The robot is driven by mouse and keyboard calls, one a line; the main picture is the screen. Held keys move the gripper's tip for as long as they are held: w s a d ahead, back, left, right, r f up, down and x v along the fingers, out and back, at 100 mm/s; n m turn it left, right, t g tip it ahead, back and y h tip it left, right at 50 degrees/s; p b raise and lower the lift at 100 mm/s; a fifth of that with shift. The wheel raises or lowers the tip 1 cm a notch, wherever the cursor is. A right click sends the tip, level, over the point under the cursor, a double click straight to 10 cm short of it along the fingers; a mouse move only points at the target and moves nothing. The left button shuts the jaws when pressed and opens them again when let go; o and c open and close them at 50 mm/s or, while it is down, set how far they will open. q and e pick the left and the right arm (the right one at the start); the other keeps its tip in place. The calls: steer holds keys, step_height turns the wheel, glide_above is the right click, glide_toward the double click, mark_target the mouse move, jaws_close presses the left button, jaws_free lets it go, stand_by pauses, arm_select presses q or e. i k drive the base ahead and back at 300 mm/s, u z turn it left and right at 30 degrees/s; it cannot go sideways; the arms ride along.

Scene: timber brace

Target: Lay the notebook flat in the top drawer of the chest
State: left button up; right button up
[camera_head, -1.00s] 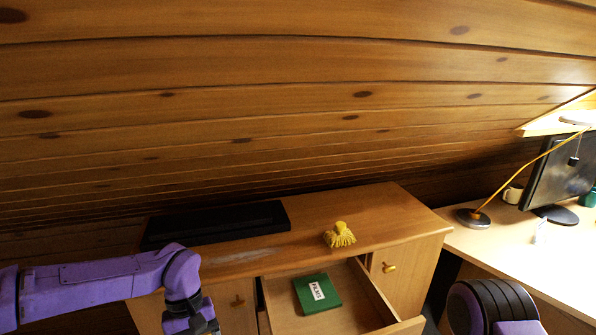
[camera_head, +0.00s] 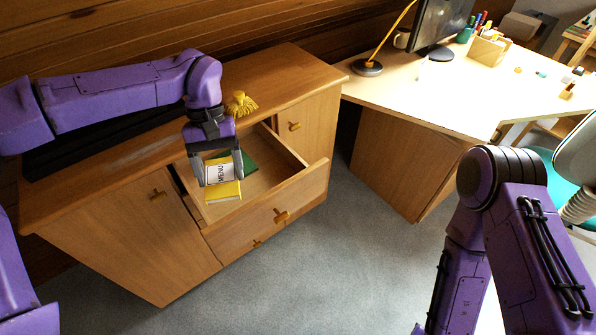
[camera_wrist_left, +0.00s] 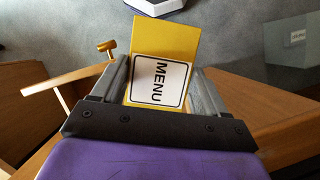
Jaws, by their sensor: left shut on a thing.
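A yellow booklet (camera_head: 225,191) with a white label reading MENU hangs in my left gripper (camera_head: 218,172) over the open top drawer (camera_head: 294,184) of the wooden chest (camera_head: 145,240). In the left wrist view the yellow booklet (camera_wrist_left: 168,38) sits between the two fingers of my left gripper (camera_wrist_left: 160,82), which is shut on it. It is held tilted, apart from the drawer floor as far as I can tell. A green book (camera_head: 249,164) lies in the drawer, partly hidden behind my gripper. My right arm shows at the right, but its gripper is out of view.
A yellow brush-like thing (camera_head: 240,103) and a flat black item (camera_head: 95,142) are on the chest top. A desk (camera_head: 450,95) with a lamp (camera_head: 367,67) and monitor (camera_head: 440,22) stands to the right. Grey floor (camera_head: 330,250) in front of the chest is clear.

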mark_target(255, 195)
steer(key=z, duration=1.15)
steer(key=i, duration=1.8)
steer(key=u, duration=3.2)
